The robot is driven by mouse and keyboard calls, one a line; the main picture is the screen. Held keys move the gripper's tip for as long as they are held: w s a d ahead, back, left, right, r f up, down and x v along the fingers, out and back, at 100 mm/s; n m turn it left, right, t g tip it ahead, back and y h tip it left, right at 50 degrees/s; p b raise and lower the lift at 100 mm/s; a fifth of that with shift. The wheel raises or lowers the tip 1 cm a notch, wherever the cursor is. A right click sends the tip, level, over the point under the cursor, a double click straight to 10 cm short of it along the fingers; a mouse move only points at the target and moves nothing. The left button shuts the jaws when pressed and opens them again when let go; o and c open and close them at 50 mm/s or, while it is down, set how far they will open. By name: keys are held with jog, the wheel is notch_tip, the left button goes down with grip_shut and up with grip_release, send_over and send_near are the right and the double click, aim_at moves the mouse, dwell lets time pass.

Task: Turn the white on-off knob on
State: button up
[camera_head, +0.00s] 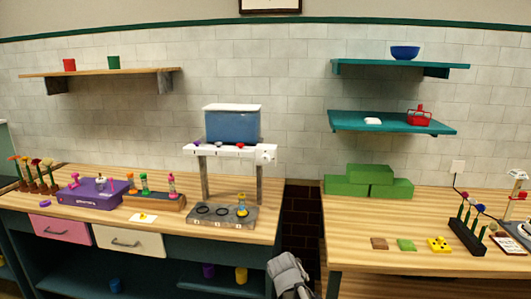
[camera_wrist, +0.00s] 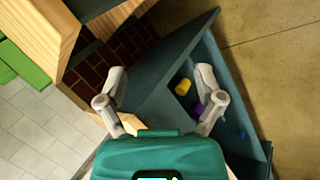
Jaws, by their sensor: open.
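A white knob-like part (camera_head: 267,153) sits at the right end of a white raised beam (camera_head: 220,150), under a blue tank (camera_head: 232,124). It is small, and I cannot read its setting. My gripper (camera_wrist: 162,75) is open and empty in the wrist view, its two grey fingers spread wide. Grey parts of my arm show at the bottom of the head view, low in front of the gap between the tables and well below the knob. The knob does not show in the wrist view.
The left table holds a burner-like grey base (camera_head: 222,216) under the beam, a purple box (camera_head: 98,193) and flowers (camera_head: 38,165). Green blocks (camera_head: 369,182) and a black rack (camera_head: 467,237) stand on the right table. A dark gap (camera_head: 302,215) separates the tables.

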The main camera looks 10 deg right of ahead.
jog(key=w+d+r+n+t+h+p, duration=0.1)
jog(key=w+r+n+t+h+p, duration=0.3)
jog(key=w+r+n, duration=0.55)
jog(key=w+a+r+n+t+y+p, duration=0.1)
jog(key=w+a+r+n+t+p, duration=0.2)
jog(key=r, duration=0.4)
jog(key=w+a+r+n+t+p, duration=0.1)
jog(key=w+r+n+t+p, duration=0.25)
jog(key=r+n, duration=0.35)
jog(key=n+t+y+p, duration=0.3)
jog(key=n+y, duration=0.1)
jog(key=n, duration=0.5)
send_near(265, 160)
jog(key=v, duration=0.4)
jog(key=shift+a+r, duration=0.1)
jog(key=shift+a, duration=0.15)
jog(key=shift+h, duration=0.3)
jog(key=shift+m, duration=0.25)
jog(key=x, duration=1.3)
jog(key=shift+w+d, duration=0.1)
jog(key=shift+w, duration=0.25)
